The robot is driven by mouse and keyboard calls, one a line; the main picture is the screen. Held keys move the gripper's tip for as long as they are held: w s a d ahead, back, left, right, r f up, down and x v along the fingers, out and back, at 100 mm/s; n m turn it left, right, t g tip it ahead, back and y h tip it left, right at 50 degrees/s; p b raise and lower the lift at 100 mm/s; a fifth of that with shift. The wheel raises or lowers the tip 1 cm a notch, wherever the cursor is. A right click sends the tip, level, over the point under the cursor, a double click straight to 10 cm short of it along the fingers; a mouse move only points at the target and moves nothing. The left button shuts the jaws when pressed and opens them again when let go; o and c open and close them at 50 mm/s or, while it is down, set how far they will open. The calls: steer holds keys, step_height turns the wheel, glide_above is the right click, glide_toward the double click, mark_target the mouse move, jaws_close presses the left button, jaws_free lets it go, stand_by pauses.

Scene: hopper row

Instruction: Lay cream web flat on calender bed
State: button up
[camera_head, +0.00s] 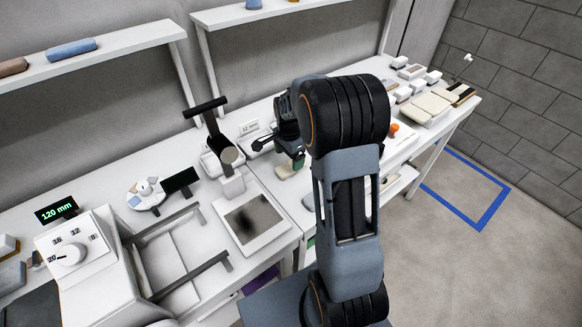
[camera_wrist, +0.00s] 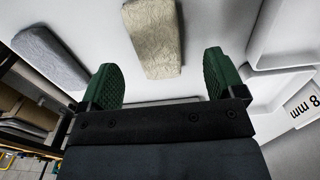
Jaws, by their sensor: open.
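A cream, rough-textured slab, which looks like the cream web (camera_wrist: 153,38), lies on a pale surface ahead of my gripper (camera_wrist: 160,80) in the wrist view. My gripper's green fingers are spread wide, with nothing between them; the slab's near end is just beyond the gap. In the head view my gripper (camera_head: 297,160) is over the middle of the bench, partly hidden by my arm, and a small cream piece shows beside it. I cannot tell for certain which fixture is the calender bed; a machine with a dial (camera_head: 72,254) and two dark rails stands front left.
A grey-blue slab (camera_wrist: 48,55) lies left of the cream one. An "8 mm" label (camera_wrist: 306,106) is at right. A white plate with a dark patch (camera_head: 250,220) and a black-handled device (camera_head: 222,150) stand on the bench. Pads and blocks (camera_head: 425,108) crowd the far right.

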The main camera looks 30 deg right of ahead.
mark_target(290, 167)
steer(key=shift+s+f+p, duration=0.2)
steer(key=shift+f+p, duration=0.1)
steer(key=shift+f, duration=1.7)
steer(key=shift+c, duration=0.4)
steer(key=c, duration=0.9)
